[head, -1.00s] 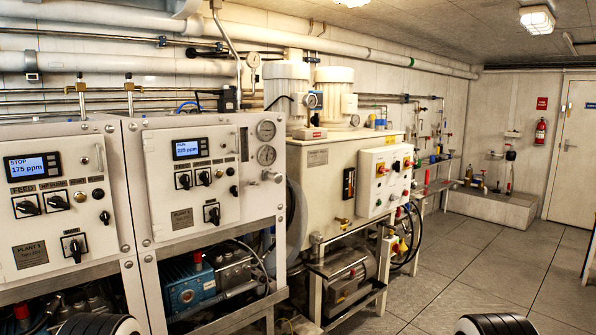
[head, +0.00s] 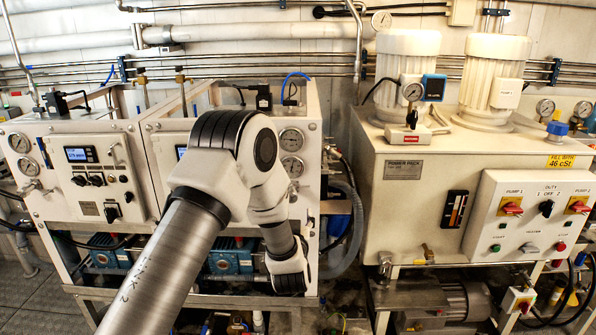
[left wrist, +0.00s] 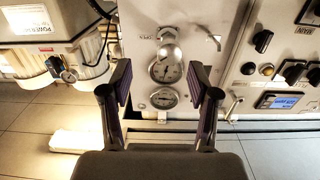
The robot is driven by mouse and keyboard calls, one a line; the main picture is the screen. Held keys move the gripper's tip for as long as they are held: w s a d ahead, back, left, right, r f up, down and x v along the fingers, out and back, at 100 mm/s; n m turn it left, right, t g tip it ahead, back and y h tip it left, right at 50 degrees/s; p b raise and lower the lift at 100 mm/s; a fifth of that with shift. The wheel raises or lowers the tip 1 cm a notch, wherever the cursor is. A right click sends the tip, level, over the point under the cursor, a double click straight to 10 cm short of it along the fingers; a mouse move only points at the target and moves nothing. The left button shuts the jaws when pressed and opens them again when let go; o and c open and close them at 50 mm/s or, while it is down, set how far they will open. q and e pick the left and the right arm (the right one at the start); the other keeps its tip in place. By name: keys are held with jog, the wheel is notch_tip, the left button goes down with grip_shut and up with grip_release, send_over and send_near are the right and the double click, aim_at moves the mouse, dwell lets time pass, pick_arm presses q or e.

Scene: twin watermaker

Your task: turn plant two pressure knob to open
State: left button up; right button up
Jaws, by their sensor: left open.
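A pale round knob (left wrist: 169,50) with small lettering beside it sits on a white panel in the left wrist view, which shows the panel upside down. Two dial gauges (left wrist: 167,70) lie directly below it in that picture. My left gripper (left wrist: 158,78) is open and empty, its two dark fingers on either side of the gauges, apart from the knob. In the head view my left arm covers much of the right-hand plant panel (head: 158,128) and hides its knob; its gauges (head: 292,140) show beside the arm. My right gripper is not in view.
Another plant panel (head: 85,190) with a lit display stands to the left. A large power pack (head: 408,200) with a control box (head: 525,220) stands to the right. Pipes run along the wall above. Black switches and a blue display (left wrist: 278,100) lie right of the gauges in the wrist view.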

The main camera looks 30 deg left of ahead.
aim_at(292, 197)
pick_arm(q)
jog(key=p+x, duration=0.1)
jog(key=x, duration=0.1)
jog(key=p+x, duration=0.1)
jog(key=x, duration=0.2)
jog(key=a+r+p+x, duration=0.1)
jog(key=x, duration=0.2)
jog(key=shift+s+p, duration=0.25)
jog(key=shift+p, duration=0.05)
jog(key=shift+w, duration=0.2)
jog(key=shift+s+a, duration=0.1)
jog(key=shift+s, duration=0.05)
jog(key=shift+a, duration=0.1)
jog(key=c, duration=1)
grip_shut()
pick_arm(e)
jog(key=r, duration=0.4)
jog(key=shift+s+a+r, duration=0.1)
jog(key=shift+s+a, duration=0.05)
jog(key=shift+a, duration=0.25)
